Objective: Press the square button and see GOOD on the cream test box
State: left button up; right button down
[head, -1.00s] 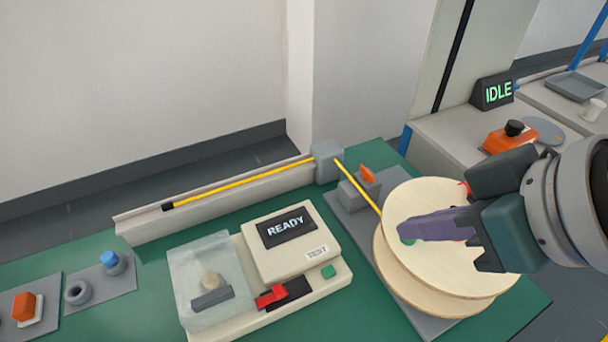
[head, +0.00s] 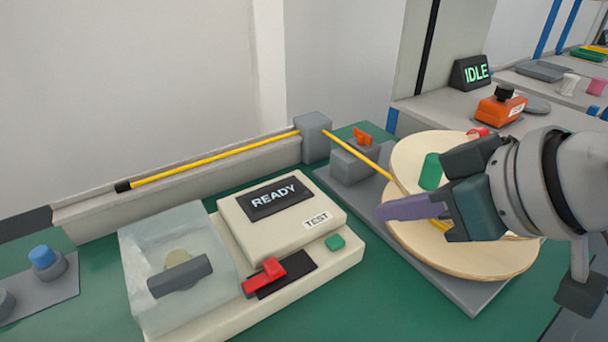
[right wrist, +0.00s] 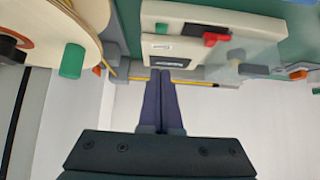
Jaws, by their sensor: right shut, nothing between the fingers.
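The cream test box (head: 285,214) stands on the green table, its dark screen (head: 273,198) reading READY. The green square button (head: 335,242) sits at its right front corner, below the TEST label. A red lever (head: 264,275) and a clear cover (head: 178,262) are on the box's front and left. My right gripper (head: 382,210), with purple fingers, is shut and empty, right of the button and apart from it, in front of the reel. In the right wrist view the shut fingers (right wrist: 161,75) point toward the box (right wrist: 190,28). My left gripper is not in view.
A pale wooden reel (head: 480,258) stands right of the box. A yellow cable (head: 215,160) runs along a trough through a grey block (head: 312,137). An IDLE display (head: 470,73) and an orange device (head: 500,108) are behind right. A blue-topped knob (head: 42,258) is at left.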

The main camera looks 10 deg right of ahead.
aim_at(333, 238)
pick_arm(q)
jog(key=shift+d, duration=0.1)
